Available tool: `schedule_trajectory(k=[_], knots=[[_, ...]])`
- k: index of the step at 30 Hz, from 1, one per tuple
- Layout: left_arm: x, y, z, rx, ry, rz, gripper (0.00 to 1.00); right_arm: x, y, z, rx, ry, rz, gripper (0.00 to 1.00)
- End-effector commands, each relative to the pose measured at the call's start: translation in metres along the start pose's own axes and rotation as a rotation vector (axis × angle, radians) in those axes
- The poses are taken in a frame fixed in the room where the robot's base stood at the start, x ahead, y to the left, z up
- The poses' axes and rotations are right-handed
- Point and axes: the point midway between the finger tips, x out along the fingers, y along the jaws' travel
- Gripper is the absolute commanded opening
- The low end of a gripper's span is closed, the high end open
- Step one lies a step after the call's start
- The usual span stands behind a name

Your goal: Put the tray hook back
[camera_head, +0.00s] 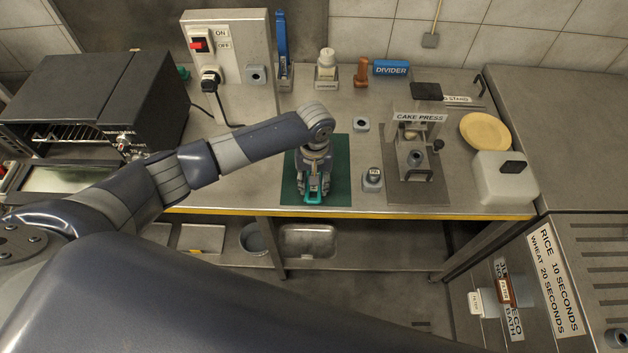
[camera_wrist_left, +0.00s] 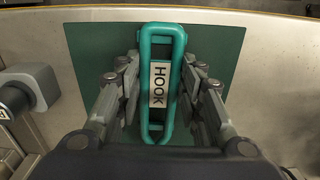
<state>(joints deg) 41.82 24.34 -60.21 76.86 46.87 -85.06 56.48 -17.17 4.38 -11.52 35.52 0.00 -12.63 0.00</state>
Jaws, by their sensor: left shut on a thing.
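The teal tray hook (camera_wrist_left: 177,50), a long loop with a white HOOK label, lies between the fingers of my left gripper (camera_wrist_left: 160,90) in the left wrist view. My left gripper is shut on it. In the head view the left gripper (camera_head: 314,178) points down at the dark green mat (camera_head: 338,192), with the teal hook (camera_head: 314,196) between its fingers. Whether the hook touches the mat I cannot tell. My right gripper is in neither view.
A cake press (camera_head: 416,160) stands right of the mat, with a small labelled grey block (camera_head: 372,180) between them. A black oven (camera_head: 90,95) is at the left. A switch panel (camera_head: 232,60), bottle (camera_head: 326,65) and blue divider (camera_head: 391,68) stand behind. The table's yellow front edge (camera_head: 400,216) is close.

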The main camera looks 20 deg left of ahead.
Motion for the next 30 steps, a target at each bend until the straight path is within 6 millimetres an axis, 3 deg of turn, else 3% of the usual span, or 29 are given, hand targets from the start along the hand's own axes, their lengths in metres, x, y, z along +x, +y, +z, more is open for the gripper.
schedule_trajectory(k=[4,5,8,20,23,30], knots=[[0.002,0.0,0.0,0.0,0.0,0.001,0.0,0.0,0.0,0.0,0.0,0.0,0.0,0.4],[0.002,0.0,0.0,0.0,0.0,0.001,0.37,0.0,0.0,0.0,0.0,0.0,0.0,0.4],[0.002,0.0,0.0,0.0,0.0,0.001,0.58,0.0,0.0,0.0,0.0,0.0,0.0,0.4],[-0.003,0.001,0.0,0.0,0.001,0.002,0.58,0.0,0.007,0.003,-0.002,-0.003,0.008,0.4],[-0.015,0.001,-0.001,0.001,0.002,0.003,0.58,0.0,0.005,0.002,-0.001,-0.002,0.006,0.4],[-0.066,0.001,-0.001,0.001,0.004,0.003,0.58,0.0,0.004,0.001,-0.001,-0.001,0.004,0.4]])
